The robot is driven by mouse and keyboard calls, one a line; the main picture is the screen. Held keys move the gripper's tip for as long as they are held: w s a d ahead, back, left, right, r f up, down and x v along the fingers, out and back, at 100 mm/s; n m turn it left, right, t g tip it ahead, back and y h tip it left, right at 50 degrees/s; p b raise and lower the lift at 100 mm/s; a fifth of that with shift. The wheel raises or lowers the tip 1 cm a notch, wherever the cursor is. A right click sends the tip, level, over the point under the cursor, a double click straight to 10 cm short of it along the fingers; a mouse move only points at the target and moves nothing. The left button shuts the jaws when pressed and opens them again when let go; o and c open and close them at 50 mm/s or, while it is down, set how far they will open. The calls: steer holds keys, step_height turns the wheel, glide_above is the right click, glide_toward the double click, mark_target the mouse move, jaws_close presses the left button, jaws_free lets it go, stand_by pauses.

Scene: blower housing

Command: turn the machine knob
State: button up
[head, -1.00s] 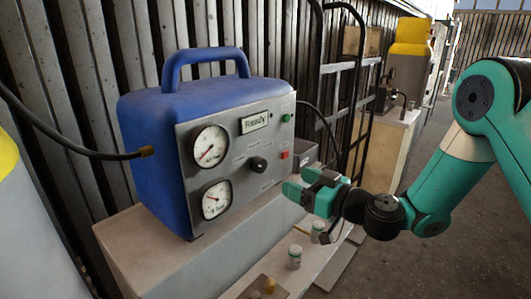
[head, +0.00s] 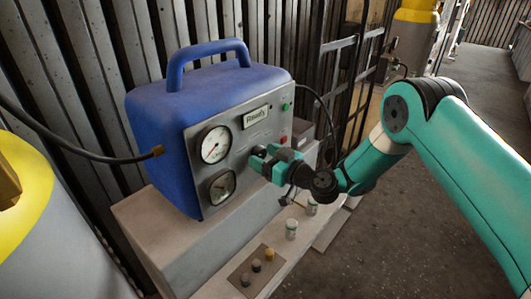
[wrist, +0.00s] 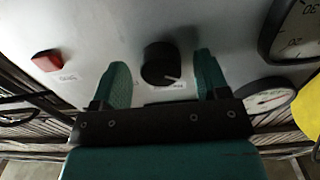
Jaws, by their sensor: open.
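The blue machine (head: 158,125) with a grey front panel stands on a pale block. Its black round knob (wrist: 160,64) shows in the wrist view, between and just beyond my two fingers. A white pointer line on the knob points down and to the right in that view. My gripper (head: 259,158) is open in front of the panel and hides the knob in the head view. In the wrist view my gripper (wrist: 162,85) has a teal finger on each side of the knob, with gaps on both sides. Whether the fingertips touch the panel I cannot tell.
Two gauges sit on the panel, the upper gauge (head: 214,145) and the lower gauge (head: 222,186). A red button (wrist: 47,61) is beside the knob. White jars (head: 291,229) and a small board with knobs (head: 246,277) are on the low shelf. A black hose (head: 80,150) enters at left.

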steer(key=shift+c, duration=0.2)
steer(key=c, duration=0.9)
